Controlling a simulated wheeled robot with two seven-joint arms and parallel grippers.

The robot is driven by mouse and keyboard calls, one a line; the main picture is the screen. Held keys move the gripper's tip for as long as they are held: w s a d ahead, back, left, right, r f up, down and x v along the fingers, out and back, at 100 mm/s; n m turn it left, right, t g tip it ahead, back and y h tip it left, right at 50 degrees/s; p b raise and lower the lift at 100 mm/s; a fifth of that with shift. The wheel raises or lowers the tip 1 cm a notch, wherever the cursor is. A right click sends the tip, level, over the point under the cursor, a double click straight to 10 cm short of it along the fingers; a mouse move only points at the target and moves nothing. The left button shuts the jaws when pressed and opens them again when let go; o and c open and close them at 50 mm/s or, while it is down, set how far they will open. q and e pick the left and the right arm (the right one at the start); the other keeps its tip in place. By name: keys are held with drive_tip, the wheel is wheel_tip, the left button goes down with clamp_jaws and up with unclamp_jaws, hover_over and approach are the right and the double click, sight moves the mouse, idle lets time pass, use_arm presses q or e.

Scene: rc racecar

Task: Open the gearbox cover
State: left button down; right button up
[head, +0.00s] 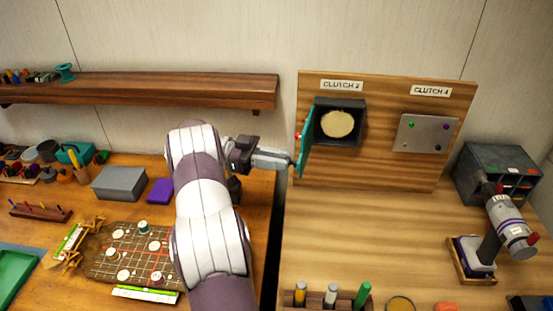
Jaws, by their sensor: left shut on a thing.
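A dark, box-shaped gearbox housing (359,124) is fixed to the upright wooden panel under a "CLUTCH" label. Its front is open, and a round cream disc (337,124) shows inside. The teal cover (306,143) stands swung out at the housing's left side, seen nearly edge-on, with a small red part (298,136) on it. My left gripper (292,161) reaches in from the left and is shut on the lower outer edge of the cover. The exact contact is small and hard to see. My right gripper is not in view.
A metal plate (428,136) is on the panel's right under another label. A dark metal cabinet (490,172) and a white-and-purple device on a stand (510,222) are at the right. A wooden shelf (170,88) is at upper left. The bench before the panel is mostly clear.

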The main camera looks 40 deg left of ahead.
use_arm(q)
drive_tip(key=c, duration=1)
unclamp_jaws()
drive_tip(key=shift+d+r, duration=0.1)
drive_tip(key=w+d+r+b, duration=0.1)
drive_tip(key=d+r, duration=0.2)
drive_tip(key=w+d+r+b, duration=0.1)
drive_tip(key=d+r, duration=0.3)
drive_tip(key=w+d+r+b, duration=0.1)
drive_tip(key=d+r, duration=0.3)
drive_tip(key=shift+w+d, duration=0.15)
